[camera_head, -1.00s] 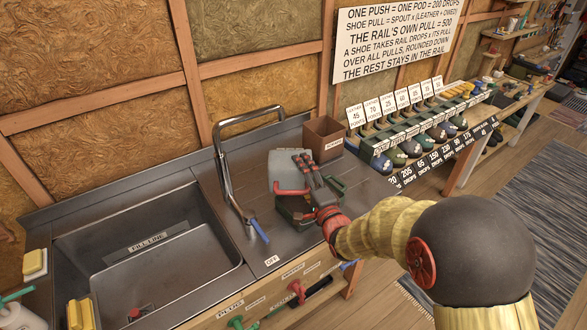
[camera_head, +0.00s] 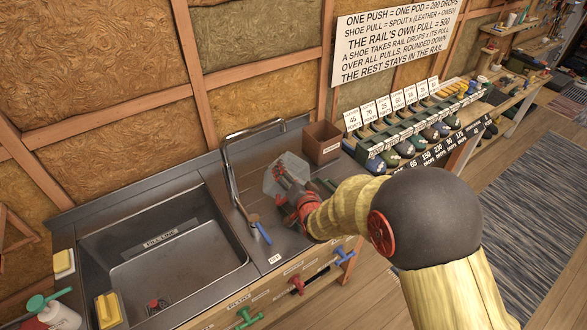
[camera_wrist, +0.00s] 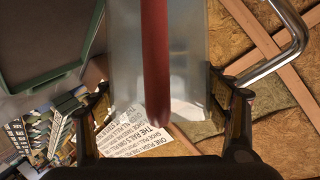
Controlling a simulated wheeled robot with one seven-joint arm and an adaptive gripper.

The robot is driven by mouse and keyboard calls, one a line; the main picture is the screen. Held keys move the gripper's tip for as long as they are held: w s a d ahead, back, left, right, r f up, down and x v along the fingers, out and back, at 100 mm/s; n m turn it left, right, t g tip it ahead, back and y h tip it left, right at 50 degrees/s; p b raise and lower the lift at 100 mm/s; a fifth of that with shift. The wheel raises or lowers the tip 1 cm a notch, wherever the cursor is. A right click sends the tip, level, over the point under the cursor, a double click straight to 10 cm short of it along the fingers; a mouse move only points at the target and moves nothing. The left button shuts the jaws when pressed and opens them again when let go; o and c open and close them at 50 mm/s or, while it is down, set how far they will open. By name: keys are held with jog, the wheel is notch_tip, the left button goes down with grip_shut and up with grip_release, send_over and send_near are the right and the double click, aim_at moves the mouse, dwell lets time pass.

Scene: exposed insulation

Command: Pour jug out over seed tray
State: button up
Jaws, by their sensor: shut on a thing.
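A grey jug (camera_head: 283,172) with a red handle is in my gripper above the counter, left of the brown box. In the wrist view its pale body (camera_wrist: 190,70) and red handle (camera_wrist: 155,65) lie between the two fingers. My gripper (camera_wrist: 160,115) is shut on the jug. The jug looks tilted; I cannot see its mouth or any liquid. A green-rimmed seed tray (camera_head: 328,186) lies beside the jug, mostly hidden by my arm and the jug. It also shows in the wrist view (camera_wrist: 50,82) at the upper left, with a dark inside.
A sink (camera_head: 165,262) is on the left, with a tall metal tap (camera_head: 228,170) close left of the jug. A brown box (camera_head: 321,142) stands behind. A rack of coloured shoes (camera_head: 405,140) is at the right, below a lettered sign (camera_head: 398,42).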

jog(key=shift+a+r+n+p, duration=0.1)
jog(key=shift+r+n+p, duration=0.25)
jog(key=shift+p, duration=0.25)
jog(key=shift+f+h, duration=0.1)
jog(key=shift+h, duration=0.3)
jog(key=shift+n+g+h+p, duration=0.4)
jog(key=shift+n+h+p, duration=0.3)
jog(key=shift+n, duration=0.35)
jog(key=n+p, duration=0.1)
jog(key=d+f+n+h+p, duration=0.1)
jog(key=p, duration=0.1)
jog(key=shift+n+h, duration=0.3)
jog(key=shift+r+p, duration=0.8)
jog(key=shift+r, duration=0.5)
